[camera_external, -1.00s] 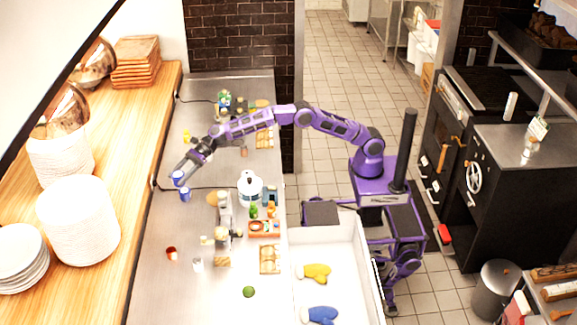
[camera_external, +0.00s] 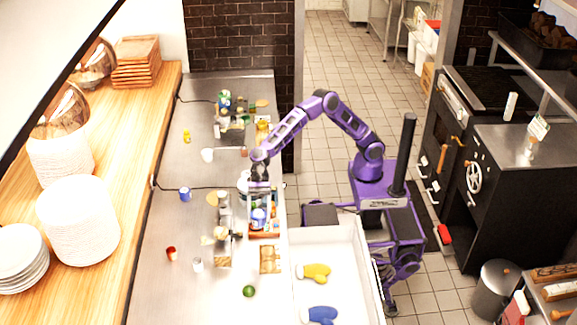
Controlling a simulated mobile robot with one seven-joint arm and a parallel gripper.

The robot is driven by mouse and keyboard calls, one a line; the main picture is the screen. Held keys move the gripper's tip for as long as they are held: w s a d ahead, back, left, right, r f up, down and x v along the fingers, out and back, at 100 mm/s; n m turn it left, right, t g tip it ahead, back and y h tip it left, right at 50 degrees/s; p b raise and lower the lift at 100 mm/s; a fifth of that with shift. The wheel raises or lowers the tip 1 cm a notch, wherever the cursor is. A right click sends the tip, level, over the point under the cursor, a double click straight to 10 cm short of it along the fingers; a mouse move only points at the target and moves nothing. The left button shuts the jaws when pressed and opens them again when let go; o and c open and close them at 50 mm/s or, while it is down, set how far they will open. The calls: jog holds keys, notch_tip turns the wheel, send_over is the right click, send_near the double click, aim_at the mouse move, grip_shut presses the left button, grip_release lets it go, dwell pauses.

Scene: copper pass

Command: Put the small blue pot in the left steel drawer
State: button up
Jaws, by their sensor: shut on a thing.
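My gripper (camera_external: 259,201) is shut on a small blue pot (camera_external: 258,217) and holds it above the right part of the steel counter, over the tray of small bottles. The fingers and the arm's end partly cover the white lidded pot behind them. A second small blue container (camera_external: 185,195) stands on the counter to the left, apart from my gripper. A wide, open, pale steel drawer (camera_external: 340,232) lies right of the counter and below my gripper in the picture. A yellow mitt (camera_external: 314,272) and a blue mitt (camera_external: 320,315) lie in it.
The drawer's upper part is bare.

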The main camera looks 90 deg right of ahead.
jog(key=s+a+n+g, duration=0.2)
jog(key=s+g, duration=0.1)
jog(key=s, duration=0.6)
jog(key=s+a+n+g, duration=0.2)
jog(key=s+a, duration=0.1)
jog(key=s, duration=0.6)
jog(key=n+g+h+b, duration=0.1)
jog(key=n+g+h, duration=0.1)
jog(key=n+g, duration=0.1)
send_over(343, 294)
jog(key=f, duration=0.1)
notch_tip(343, 294, down, 35)
jog(key=shift+a+r+b, duration=0.1)
jog(key=shift+r+b, duration=0.05)
jog(key=shift+b, duration=0.4)
jog(key=shift+f, duration=2.1)
jog(key=shift+f+b, duration=0.2)
jog(key=shift+b, duration=0.2)
jog(key=o, duration=1.5)
jog(key=shift+r, duration=0.1)
